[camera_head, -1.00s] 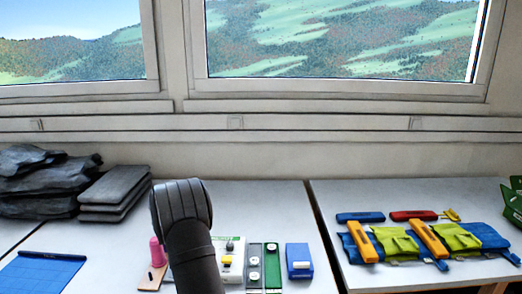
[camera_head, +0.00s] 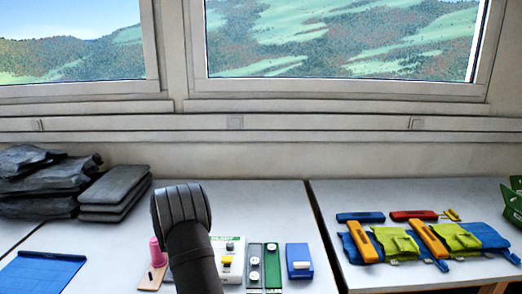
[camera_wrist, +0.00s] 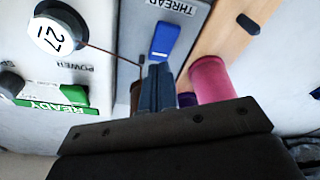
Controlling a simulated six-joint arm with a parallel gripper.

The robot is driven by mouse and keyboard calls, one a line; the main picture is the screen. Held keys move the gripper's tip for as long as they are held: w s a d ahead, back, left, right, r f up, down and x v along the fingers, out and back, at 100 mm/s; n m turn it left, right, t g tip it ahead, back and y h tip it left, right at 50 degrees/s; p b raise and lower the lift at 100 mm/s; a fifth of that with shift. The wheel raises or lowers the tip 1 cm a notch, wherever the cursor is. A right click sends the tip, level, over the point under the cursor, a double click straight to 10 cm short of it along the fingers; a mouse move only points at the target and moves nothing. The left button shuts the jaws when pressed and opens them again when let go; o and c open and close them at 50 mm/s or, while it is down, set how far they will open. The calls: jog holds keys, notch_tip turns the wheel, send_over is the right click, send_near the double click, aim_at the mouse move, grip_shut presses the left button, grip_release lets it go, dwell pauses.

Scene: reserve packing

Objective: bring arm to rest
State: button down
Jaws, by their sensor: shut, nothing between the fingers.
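My gripper (camera_wrist: 160,72) shows in the wrist view with its slim dark fingers together and nothing between them. The fingertips appear just in front of a blue part (camera_wrist: 165,40) on a grey panel marked THREAD (camera_wrist: 186,14); I cannot tell whether they touch it. A pink cylinder (camera_wrist: 210,80) stands to the right of the fingers, and it also shows in the head view (camera_head: 157,250). In the head view my dark arm rises at the lower middle, and the gripper itself is hidden.
A white dial marked 27 (camera_wrist: 50,37) and a green READY label (camera_wrist: 60,105) lie left of the fingers. In the head view a blue box (camera_head: 299,262) stands right of the devices. Tool pouches (camera_head: 400,245) lie on the right table; grey slabs (camera_head: 115,190) sit at the left.

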notch_tip(320, 180, up, 5)
notch_tip(320, 180, down, 6)
jog(key=shift+f, duration=0.1)
jog(key=shift+r, duration=0.25)
jog(key=s+d+r+m, duration=0.1)
jog(key=d+r, duration=0.1)
jog(key=r, duration=0.5)
jog(key=d+r+m+y, duration=0.1)
jog(key=d+r+m, duration=0.1)
jog(key=r, duration=0.4)
jog(key=shift+s+r, duration=0.35)
jog(key=shift+r, duration=0.05)
